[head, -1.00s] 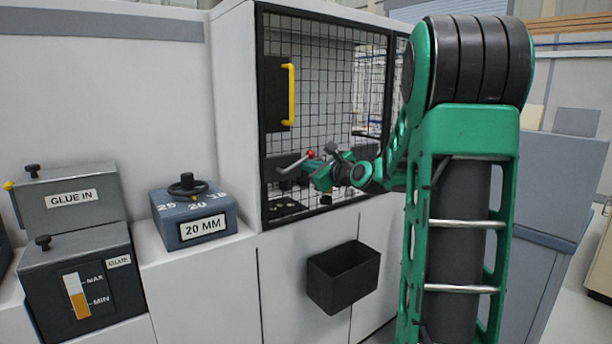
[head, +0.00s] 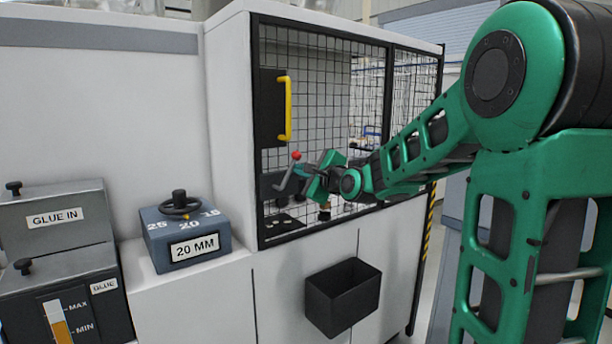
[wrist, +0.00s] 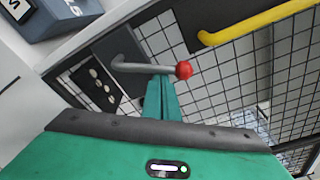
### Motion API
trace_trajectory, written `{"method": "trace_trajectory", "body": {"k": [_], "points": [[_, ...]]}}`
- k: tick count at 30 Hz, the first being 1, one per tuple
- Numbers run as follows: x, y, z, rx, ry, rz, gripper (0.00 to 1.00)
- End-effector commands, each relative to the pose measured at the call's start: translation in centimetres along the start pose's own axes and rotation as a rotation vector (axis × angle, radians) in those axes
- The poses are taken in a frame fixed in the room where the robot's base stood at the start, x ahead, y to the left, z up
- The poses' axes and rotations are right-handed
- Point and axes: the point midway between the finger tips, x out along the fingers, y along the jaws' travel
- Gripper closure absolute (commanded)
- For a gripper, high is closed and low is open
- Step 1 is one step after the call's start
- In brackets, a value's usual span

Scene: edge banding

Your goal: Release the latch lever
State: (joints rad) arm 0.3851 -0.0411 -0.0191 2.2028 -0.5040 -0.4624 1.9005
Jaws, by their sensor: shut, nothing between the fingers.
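The latch lever (head: 286,178) is a grey bent rod with a red ball knob (head: 296,155), at the lower left of the mesh guard door. In the wrist view the lever (wrist: 140,67) runs across to its red knob (wrist: 184,70). My gripper (head: 306,178) is at the lever in the head view. In the wrist view its green fingers (wrist: 162,95) are together and empty, with their tips just at the lever rod near the knob. I cannot tell whether they touch it.
A yellow handle (head: 286,108) is on the mesh door (head: 325,110) above the lever. A black bin (head: 343,298) hangs below. A blue 20 MM box with a handwheel (head: 185,232) and a glue unit (head: 60,265) stand to the left.

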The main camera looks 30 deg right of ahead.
Motion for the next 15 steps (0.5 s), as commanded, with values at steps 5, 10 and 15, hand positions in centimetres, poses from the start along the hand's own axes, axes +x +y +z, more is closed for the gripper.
{"method": "trace_trajectory", "body": {"k": [5,10,15], "points": [[0.06,0.14,0.48,0.0,-0.005,0.002,1.0],[0.08,0.18,0.59,0.001,-0.007,0.002,1.0],[0.08,0.2,0.67,0.001,-0.008,0.002,1.0]]}}
